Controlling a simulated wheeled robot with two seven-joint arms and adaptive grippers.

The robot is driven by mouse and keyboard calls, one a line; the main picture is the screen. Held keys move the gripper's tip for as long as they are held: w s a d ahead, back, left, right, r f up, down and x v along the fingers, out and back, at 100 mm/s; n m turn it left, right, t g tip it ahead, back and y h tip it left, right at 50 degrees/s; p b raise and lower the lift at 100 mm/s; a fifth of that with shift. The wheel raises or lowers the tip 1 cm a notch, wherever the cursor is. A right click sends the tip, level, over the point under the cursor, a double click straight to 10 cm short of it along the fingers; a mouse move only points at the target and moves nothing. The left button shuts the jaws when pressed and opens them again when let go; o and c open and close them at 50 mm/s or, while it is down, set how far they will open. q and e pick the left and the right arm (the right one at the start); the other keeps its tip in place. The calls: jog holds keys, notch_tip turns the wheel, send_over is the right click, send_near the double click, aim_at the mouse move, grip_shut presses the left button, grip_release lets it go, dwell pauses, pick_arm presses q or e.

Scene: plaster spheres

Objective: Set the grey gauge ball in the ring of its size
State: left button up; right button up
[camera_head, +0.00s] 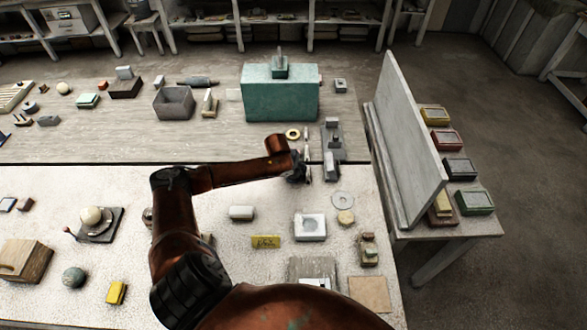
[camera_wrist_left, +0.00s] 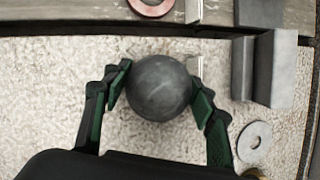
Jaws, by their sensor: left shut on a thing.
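My left gripper (camera_wrist_left: 158,95) is shut on a dark grey ball (camera_wrist_left: 158,88), one green-padded finger on each side. In the head view my left gripper (camera_head: 300,172) is over the far part of the near table, and the ball cannot be made out there. My right gripper is out of view.
A grey block (camera_wrist_left: 276,68) stands right of the held ball. A tall pale panel (camera_head: 405,140) stands at the right.

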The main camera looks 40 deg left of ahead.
pick_arm(q)
jog(key=shift+w+r, duration=0.1)
jog(key=o, duration=1.5)
jog(key=shift+c, duration=0.2)
jog(key=o, duration=0.4)
jog(key=shift+r+p, duration=2)
jog(key=shift+p, duration=0.25)
jog(key=shift+d+f, duration=0.1)
